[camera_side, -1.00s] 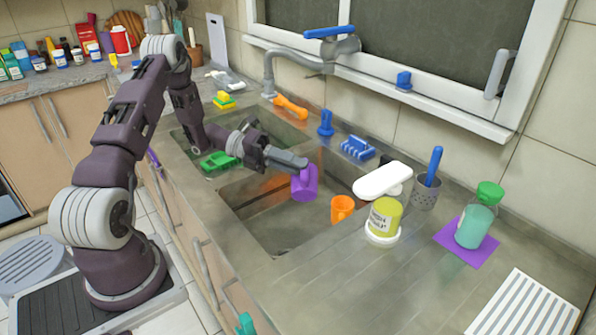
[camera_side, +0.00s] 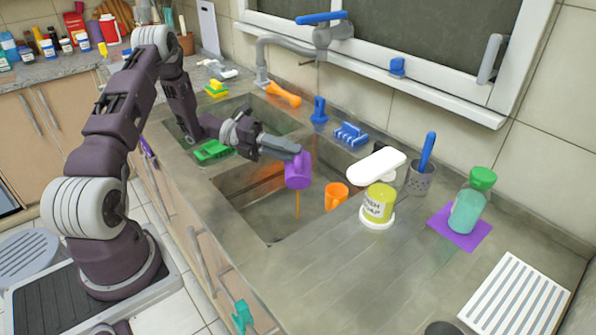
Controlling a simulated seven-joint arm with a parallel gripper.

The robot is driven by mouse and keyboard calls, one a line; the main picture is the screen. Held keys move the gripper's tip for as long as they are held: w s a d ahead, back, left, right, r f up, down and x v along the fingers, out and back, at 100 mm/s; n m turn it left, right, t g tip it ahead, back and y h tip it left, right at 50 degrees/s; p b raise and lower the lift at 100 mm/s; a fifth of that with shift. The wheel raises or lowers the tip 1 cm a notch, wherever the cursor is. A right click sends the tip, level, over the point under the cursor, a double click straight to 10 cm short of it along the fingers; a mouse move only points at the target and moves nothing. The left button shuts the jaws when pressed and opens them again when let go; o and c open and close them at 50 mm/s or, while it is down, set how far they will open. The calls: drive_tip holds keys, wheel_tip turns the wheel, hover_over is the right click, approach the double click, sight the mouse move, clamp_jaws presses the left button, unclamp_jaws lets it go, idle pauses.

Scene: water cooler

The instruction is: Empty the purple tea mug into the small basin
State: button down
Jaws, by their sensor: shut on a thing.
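The purple mug (camera_side: 298,170) is held by my gripper (camera_side: 293,152) over the near sink basin (camera_side: 262,225). My gripper is shut on the mug near its top. The mug is tilted, and a thin brown-orange stream (camera_side: 297,205) runs down from it into the near basin. The inside of the mug is hidden. The far sink basin (camera_side: 255,112) lies behind my forearm. I cannot tell for sure which basin is the smaller one.
An orange mug (camera_side: 336,196) stands at the near basin's right side. A green-yellow soap jar (camera_side: 378,203), a white-topped item (camera_side: 376,165) and a grey cup with a blue-handled brush (camera_side: 420,178) stand to the right.

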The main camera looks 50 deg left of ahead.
idle(0.3)
drive_tip(key=shift+w+a+f+n, duration=0.1)
drive_tip(key=shift+w+a+n, duration=0.1)
drive_tip(key=shift+n, duration=0.2)
drive_tip(key=shift+a, duration=0.15)
idle(0.5)
drive_tip(key=shift+w+a+f+n+h, duration=0.1)
drive_tip(key=shift+w+a+n+h, duration=0.05)
drive_tip(key=shift+n+h, duration=0.15)
idle(0.8)
drive_tip(key=shift+w+a+f+n, duration=0.1)
drive_tip(key=shift+w+a+n, duration=0.15)
drive_tip(key=shift+n, duration=0.15)
drive_tip(key=shift+a, duration=0.1)
idle(0.4)
